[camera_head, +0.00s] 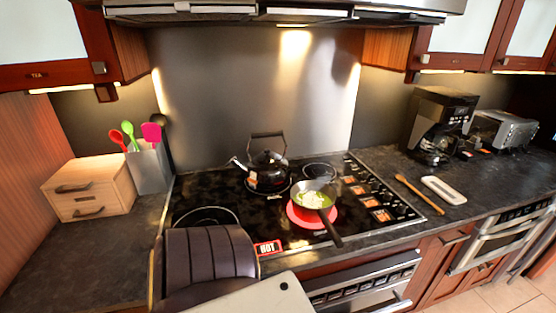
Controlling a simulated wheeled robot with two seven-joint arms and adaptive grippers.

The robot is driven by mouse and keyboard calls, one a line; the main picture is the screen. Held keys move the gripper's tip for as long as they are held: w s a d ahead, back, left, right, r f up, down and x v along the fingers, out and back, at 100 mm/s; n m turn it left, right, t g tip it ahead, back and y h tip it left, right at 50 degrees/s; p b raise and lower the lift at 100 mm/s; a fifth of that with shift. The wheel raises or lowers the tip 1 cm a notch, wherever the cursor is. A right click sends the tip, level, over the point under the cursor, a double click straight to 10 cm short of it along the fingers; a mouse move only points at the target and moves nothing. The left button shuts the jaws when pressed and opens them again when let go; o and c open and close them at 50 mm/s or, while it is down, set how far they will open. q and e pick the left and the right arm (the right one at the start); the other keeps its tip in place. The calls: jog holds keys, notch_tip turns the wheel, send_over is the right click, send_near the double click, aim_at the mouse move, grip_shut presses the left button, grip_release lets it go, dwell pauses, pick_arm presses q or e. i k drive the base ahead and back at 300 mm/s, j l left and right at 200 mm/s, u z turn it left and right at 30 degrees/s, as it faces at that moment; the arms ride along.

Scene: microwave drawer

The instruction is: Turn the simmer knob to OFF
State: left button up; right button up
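The black cooktop (270,228) is set in the dark counter. A row of small dark knobs (391,197) runs along its right edge, beside several orange-lit labels. The label lettering is too small to read, so I cannot tell which knob is the simmer knob or where it points. A pan (313,194) with pale food sits on a glowing red burner (297,220), its handle pointing to the front right. A red HOT sign (268,248) shows at the cooktop's front edge. Neither of my grippers is in view.
A black kettle (266,168) stands behind the pan. A wooden spoon (418,194) and a white tray (443,190) lie right of the knobs. A coffee maker (436,122) and toaster oven (502,130) stand farther right. A range hood (285,11) hangs above.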

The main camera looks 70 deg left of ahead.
aim_at(387, 196)
jog(key=u, duration=1.6)
